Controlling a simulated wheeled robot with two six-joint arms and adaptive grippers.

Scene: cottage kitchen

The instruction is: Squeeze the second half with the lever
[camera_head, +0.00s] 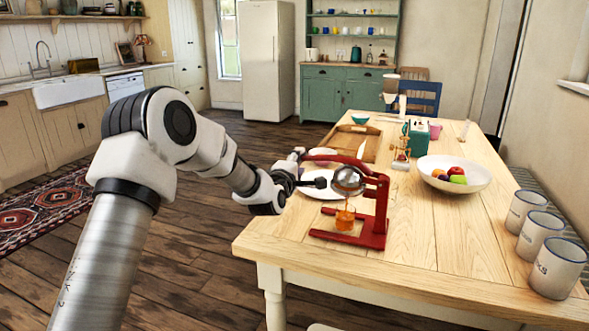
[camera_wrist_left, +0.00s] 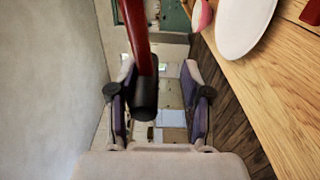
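The red citrus press (camera_head: 376,215) stands on the near part of the wooden table, its silver cup (camera_head: 348,180) above a glass of orange juice (camera_head: 345,218). Its red lever (camera_head: 325,155) reaches left past the table edge toward my left gripper (camera_head: 304,168). In the left wrist view, the lever's black grip (camera_wrist_left: 145,98) shows between the spread fingers of my left gripper (camera_wrist_left: 160,103), nearer the left finger, with a gap on the right. I cannot tell whether it touches a finger. No orange half shows; the cup's inside is hidden. My right gripper is not in view.
A white plate (camera_head: 322,188) lies behind the press. A fruit bowl (camera_head: 482,178), a teal box (camera_head: 417,140) and a wooden tray (camera_head: 338,146) stand farther back. Several white canisters (camera_head: 558,270) line the right edge. The table's front middle is clear.

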